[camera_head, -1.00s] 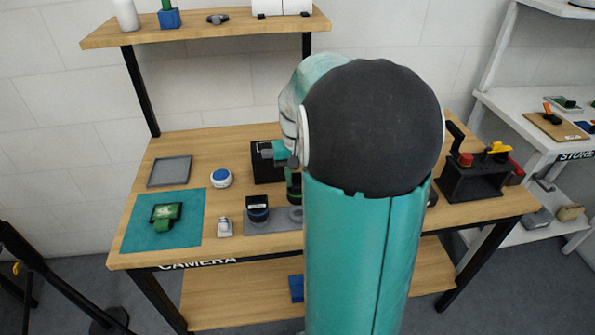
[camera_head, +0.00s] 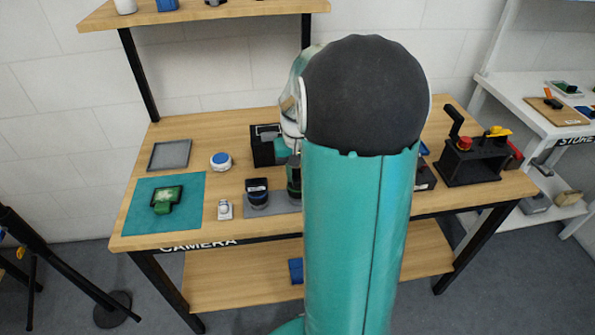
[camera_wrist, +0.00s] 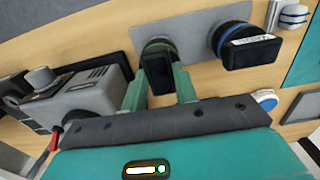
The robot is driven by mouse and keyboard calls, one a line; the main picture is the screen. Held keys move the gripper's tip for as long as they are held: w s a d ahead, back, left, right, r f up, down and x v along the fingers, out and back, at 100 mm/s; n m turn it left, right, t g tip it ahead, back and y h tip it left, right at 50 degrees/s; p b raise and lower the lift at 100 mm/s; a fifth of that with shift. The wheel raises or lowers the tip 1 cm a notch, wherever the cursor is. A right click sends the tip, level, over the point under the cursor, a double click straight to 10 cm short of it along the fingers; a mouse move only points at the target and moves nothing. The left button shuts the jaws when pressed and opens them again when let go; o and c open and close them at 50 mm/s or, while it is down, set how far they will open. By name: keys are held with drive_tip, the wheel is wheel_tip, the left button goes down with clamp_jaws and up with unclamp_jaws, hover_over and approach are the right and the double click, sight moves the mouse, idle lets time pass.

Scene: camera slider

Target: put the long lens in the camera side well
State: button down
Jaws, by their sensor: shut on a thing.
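My gripper (camera_wrist: 159,80) is shut on a dark lens with a green ring (camera_wrist: 156,47), apparently the long lens. In the wrist view its two teal fingers stand on either side of the lens's black block. In the head view this lens (camera_head: 293,178) shows as a tall dark cylinder just left of my arm, at the grey plate (camera_head: 257,211). Whether it touches the plate is unclear. A grey camera-like body (camera_wrist: 85,104) lies left of my gripper in the wrist view. My arm hides much of that area in the head view, and I cannot make out a side well.
A blue-ringed lens (camera_head: 257,192) stands on the plate, close beside the held lens. A black box (camera_head: 262,148) is behind. A small white bottle (camera_head: 225,210), blue-topped round item (camera_head: 221,161), teal mat (camera_head: 150,205) and grey tray (camera_head: 170,155) are left; a black control stand (camera_head: 472,160) is right.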

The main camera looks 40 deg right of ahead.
drive_tip(key=shift+f, duration=0.35)
drive_tip(key=c, duration=1)
unclamp_jaws()
drive_tip(key=shift+r, duration=0.1)
drive_tip(key=shift+r, duration=1.45)
drive_tip(key=shift+r, duration=2)
